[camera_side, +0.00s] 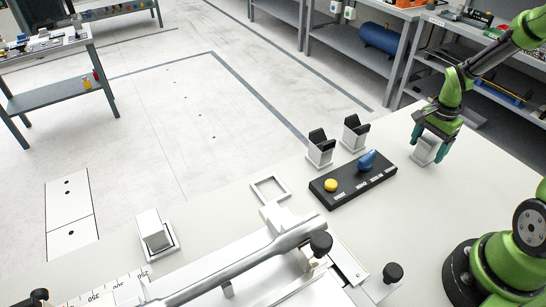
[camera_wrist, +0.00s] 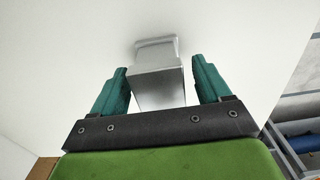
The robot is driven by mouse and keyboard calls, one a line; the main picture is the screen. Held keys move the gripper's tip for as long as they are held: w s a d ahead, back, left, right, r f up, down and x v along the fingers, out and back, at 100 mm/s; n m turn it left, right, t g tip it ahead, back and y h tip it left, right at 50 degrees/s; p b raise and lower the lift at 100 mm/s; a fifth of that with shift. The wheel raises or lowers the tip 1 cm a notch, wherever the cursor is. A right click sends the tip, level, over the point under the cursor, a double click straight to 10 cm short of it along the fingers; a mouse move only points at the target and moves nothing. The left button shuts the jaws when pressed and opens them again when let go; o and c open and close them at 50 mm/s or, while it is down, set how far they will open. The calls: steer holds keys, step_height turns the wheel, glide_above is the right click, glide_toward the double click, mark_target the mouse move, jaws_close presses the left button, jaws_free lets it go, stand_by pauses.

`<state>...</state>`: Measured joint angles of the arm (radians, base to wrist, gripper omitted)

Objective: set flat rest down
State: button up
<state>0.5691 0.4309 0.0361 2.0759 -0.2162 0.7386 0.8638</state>
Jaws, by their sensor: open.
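A light grey metal block with a wider foot, which I take to be the flat rest (camera_side: 425,150), stands on the white table at the right in the side view. My gripper (camera_side: 429,144) is over it, with its green fingers down on either side of the block. In the wrist view the block (camera_wrist: 157,80) is between the two fingers of my gripper (camera_wrist: 160,66), which are open, with a gap showing on the right. The block's foot appears to rest on the table. A similar block (camera_side: 152,228) stands in a square frame at the left.
An empty square frame (camera_side: 269,188) lies mid-table. Two holders with black V-shaped tops (camera_side: 320,145) stand behind a black panel (camera_side: 345,184) with yellow and blue knobs. A long metal bar fixture (camera_side: 245,258) fills the front. Clear table surrounds the gripper.

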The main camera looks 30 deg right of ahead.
mark_target(431, 139)
step_height(431, 139, up, 12)
steer(key=s+a+r+n+t, duration=0.2)
steer(key=a+r+n, duration=0.1)
steer(key=a, duration=0.4)
steer(key=s+a+r+n+t+y, duration=0.1)
steer(key=s+a+r+n+t, duration=0.1)
steer(key=a+n, duration=0.4)
steer(key=s+a+r+n+t+y, duration=0.1)
steer(key=s+a+r+n+t, duration=0.2)
steer(key=a+r+n, duration=0.2)
steer(key=a, duration=0.3)
steer(key=shift+s+a, duration=0.25)
steer(key=shift+a, duration=0.15)
